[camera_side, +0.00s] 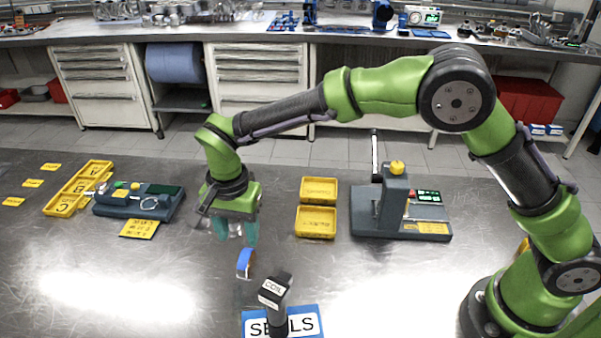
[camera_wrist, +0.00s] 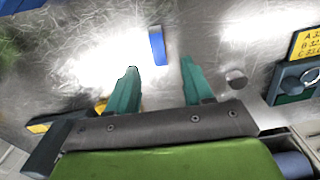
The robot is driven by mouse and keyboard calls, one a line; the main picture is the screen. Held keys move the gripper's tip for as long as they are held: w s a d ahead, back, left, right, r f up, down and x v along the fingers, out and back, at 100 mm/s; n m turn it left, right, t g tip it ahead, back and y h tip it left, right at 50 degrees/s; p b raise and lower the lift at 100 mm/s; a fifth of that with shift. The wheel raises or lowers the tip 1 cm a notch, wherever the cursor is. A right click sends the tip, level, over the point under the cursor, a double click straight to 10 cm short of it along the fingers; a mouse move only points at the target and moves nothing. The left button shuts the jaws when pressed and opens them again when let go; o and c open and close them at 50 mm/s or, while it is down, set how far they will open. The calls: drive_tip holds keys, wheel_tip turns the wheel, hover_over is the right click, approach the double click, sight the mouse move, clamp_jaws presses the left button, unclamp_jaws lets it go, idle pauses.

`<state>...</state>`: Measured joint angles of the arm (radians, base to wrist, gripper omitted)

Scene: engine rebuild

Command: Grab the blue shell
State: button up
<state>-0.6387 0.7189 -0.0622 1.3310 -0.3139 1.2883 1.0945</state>
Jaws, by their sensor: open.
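The blue shell (camera_side: 245,258) is a small curved blue piece on the metal table, in front of and below my gripper in the side view. In the wrist view the blue shell (camera_wrist: 158,46) lies beyond the fingertips, roughly between their lines. My gripper (camera_side: 236,232) has two teal fingers and hangs above the table. The shell is apart from both fingers.
Two yellow trays (camera_side: 316,236) and a grey press (camera_side: 395,205) stand to the right. A grey-teal device (camera_side: 140,210) and a yellow tray (camera_side: 62,208) stand left.

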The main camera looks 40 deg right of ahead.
sight(245, 255)
drive_tip(key=f, duration=0.6)
drive_tip(key=shift+d+f, duration=0.25)
drive_tip(key=shift+d, duration=0.05)
clamp_jaws()
